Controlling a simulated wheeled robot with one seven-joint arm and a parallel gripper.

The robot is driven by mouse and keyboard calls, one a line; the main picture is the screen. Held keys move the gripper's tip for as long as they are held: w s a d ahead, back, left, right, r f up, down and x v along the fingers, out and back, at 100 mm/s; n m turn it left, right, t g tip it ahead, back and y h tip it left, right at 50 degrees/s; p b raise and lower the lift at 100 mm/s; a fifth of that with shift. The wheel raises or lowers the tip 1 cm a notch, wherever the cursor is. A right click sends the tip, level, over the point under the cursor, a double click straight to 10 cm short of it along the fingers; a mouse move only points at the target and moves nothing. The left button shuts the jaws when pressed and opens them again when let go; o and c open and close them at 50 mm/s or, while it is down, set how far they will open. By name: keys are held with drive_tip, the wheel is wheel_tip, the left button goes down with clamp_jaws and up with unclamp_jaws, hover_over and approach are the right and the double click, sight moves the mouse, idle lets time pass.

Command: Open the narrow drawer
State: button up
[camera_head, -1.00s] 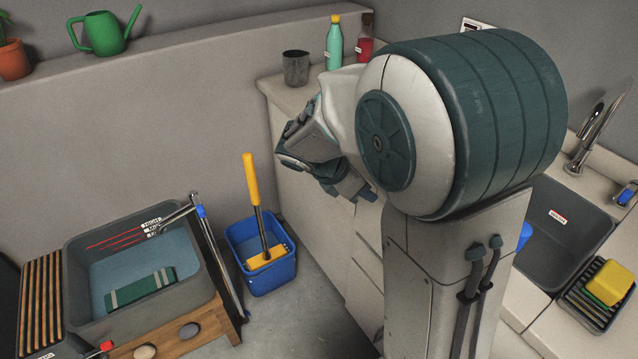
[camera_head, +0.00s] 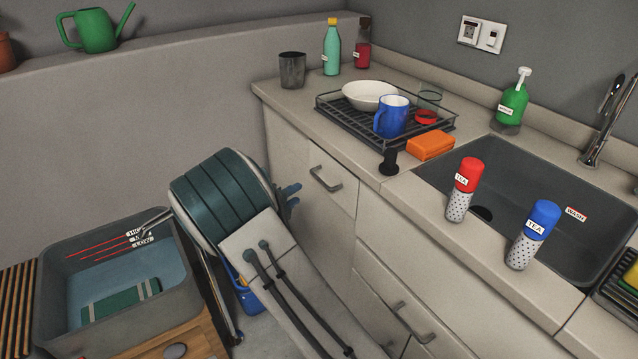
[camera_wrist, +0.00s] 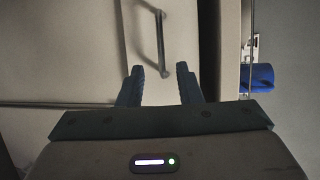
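The narrow drawer (camera_head: 292,150) is a pale front just under the counter top at its left end, with a grey bar handle (camera_head: 325,180). It looks flush with the cabinet. My gripper (camera_head: 290,196) shows only in part, left of and below that handle, with the arm hiding the rest. In the wrist view my gripper (camera_wrist: 159,74) is open, its two dark blue fingers apart and nothing held. A pale panel (camera_wrist: 182,35) with a bar handle (camera_wrist: 160,42) lies ahead. The handle's lower end appears between the fingertips; I cannot tell the distance.
A lower front with another handle (camera_head: 412,322) is on the same cabinet. The counter holds a dish rack (camera_head: 335,112), a blue mug (camera_head: 391,117) and two shakers. The grey basin (camera_head: 180,285) and a mostly hidden blue bucket (camera_head: 246,295) are near my arm.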

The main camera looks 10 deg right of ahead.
sight(318, 180)
drive_tip(key=b+x, duration=0.1)
drive_tip(key=x, duration=1.1)
drive_tip(key=shift+w+d+f, duration=0.1)
drive_tip(key=shift+d, duration=0.15)
clamp_jaws()
